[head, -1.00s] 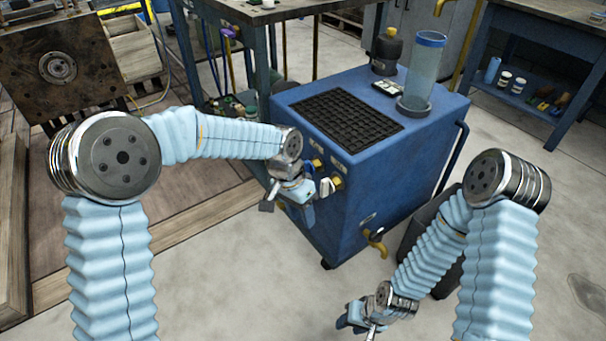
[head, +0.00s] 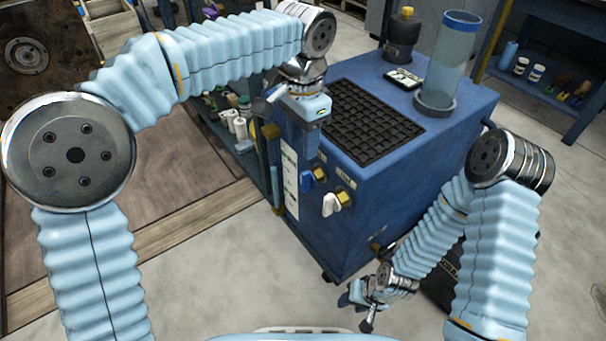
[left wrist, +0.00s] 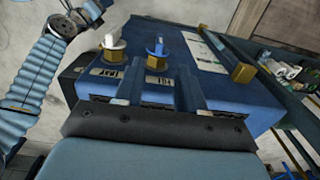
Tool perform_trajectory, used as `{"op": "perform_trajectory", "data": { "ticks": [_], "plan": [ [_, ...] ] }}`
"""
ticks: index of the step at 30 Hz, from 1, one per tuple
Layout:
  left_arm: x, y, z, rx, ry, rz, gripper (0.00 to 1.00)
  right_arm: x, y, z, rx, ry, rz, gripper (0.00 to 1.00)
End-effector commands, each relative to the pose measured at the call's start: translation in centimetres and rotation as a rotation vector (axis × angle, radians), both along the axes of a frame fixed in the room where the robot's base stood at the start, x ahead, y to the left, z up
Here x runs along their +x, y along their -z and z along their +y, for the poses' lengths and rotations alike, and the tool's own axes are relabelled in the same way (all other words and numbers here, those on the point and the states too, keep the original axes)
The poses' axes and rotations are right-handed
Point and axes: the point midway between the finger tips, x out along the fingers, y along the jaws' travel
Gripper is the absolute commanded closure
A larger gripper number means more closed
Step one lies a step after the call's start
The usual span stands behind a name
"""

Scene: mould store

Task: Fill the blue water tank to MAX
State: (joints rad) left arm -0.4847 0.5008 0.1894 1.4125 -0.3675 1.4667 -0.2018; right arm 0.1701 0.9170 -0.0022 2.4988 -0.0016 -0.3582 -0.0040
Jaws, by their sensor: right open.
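The blue tank unit (head: 430,165) stands ahead, with a black grid (head: 372,122) and a clear cylinder (head: 449,65) on top. Its front carries a blue-handled valve (head: 312,179), a white-handled valve (head: 336,203) and a pale strip (head: 290,180) whose marks are too small to read. In the left wrist view, the blue handle (left wrist: 156,46) and white handle (left wrist: 113,43) lie beyond the fingers. My left gripper (head: 304,150) is open and empty, pointing down by the unit's upper front edge, above the valves. My right gripper (head: 362,308) is open, low before the unit. The water level is not visible.
A dark canister (head: 403,38) and a small panel (head: 404,78) stand on the unit's top. A shelf with bottles (head: 240,122) is close on the left. A dark container (head: 440,278) sits behind my right arm.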

Motion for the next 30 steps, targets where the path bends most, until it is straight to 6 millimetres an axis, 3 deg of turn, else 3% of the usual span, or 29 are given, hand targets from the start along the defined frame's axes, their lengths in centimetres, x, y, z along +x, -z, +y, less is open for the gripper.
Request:
{"op": "perform_trajectory", "data": {
  "ticks": [6, 15, 28, 30],
  "plan": [
    [0.0, 5.6, 0.1, 0.003, -0.001, 0.005, 0.61, 0.0, 1.7, 0.1, 0.003, -0.002, 0.002, 0.57],
    [0.0, 10.8, 0.1, 0.000, -0.001, 0.003, 0.61, -0.1, 2.7, 0.3, 0.007, -0.004, 0.005, 0.57],
    [0.0, 11.8, 0.1, 0.000, -0.002, 0.001, 0.61, -0.1, 2.8, 0.3, 0.008, -0.005, 0.005, 0.57],
    [0.0, 11.8, 0.0, 0.000, -0.001, 0.001, 0.71, -0.1, 2.8, 0.3, 0.008, -0.005, 0.005, 0.57]
  ]
}}
